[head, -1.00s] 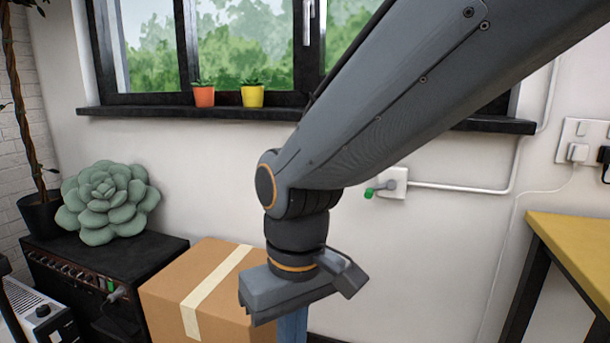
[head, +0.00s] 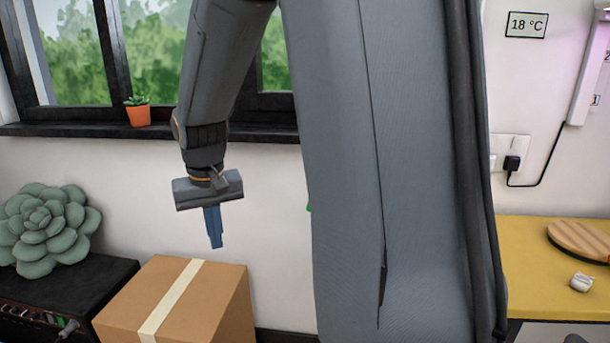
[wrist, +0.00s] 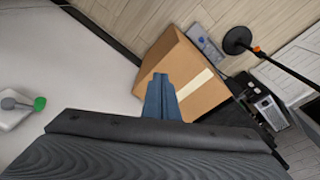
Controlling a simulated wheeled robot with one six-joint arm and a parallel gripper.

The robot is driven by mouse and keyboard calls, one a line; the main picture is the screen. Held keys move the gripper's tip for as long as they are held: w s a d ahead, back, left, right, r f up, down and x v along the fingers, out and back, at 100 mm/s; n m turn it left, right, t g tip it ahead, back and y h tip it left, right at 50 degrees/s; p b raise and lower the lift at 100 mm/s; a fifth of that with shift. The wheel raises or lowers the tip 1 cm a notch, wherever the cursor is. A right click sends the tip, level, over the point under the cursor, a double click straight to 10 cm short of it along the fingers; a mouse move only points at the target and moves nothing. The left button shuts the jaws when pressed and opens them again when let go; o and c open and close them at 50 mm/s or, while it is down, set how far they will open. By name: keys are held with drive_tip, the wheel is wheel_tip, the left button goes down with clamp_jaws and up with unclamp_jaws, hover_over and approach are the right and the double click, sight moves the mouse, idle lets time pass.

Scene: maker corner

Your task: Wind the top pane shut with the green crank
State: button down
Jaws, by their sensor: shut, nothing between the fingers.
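The green crank shows in the wrist view as a green knob (wrist: 39,103) on a grey arm, mounted on a white wall plate at the left edge. In the head view only a green sliver (head: 309,207) of it shows beside my arm, which hides the rest. My gripper (head: 216,244) points down in front of the white wall, its blue fingers shut and empty. In the wrist view the fingers (wrist: 160,76) are well to the right of the crank, apart from it. The window (head: 85,55) shows only in part, and I cannot tell the top pane's state.
A cardboard box (head: 215,300) stands below my gripper. A black sill (head: 60,130) with an orange pot (head: 138,115) runs under the window. A succulent (head: 45,230) sits on a black amplifier (head: 70,295) at left. A yellow table (head: 540,245) stands at right.

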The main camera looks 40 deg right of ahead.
drive_tip(key=w+d+r+m+h+p, duration=0.15)
drive_tip(key=d+p, duration=0.25)
drive_tip(key=d, duration=0.6)
drive_tip(key=w+d+r+m+p, duration=0.2)
drive_tip(key=d+r+m+p, duration=0.15)
drive_tip(key=d, duration=0.75)
drive_tip(key=w+d+r+m+h+p, duration=0.15)
drive_tip(key=d+p, duration=0.35)
drive_tip(key=d, duration=0.5)
drive_tip(key=shift+t+y, duration=0.3)
drive_tip(key=shift+y, duration=0.1)
drive_tip(key=p+x, duration=0.2)
drive_tip(key=x, duration=0.8)
drive_tip(key=shift+s+d, duration=0.1)
drive_tip(key=shift+s, duration=0.05)
drive_tip(key=shift+f, duration=0.1)
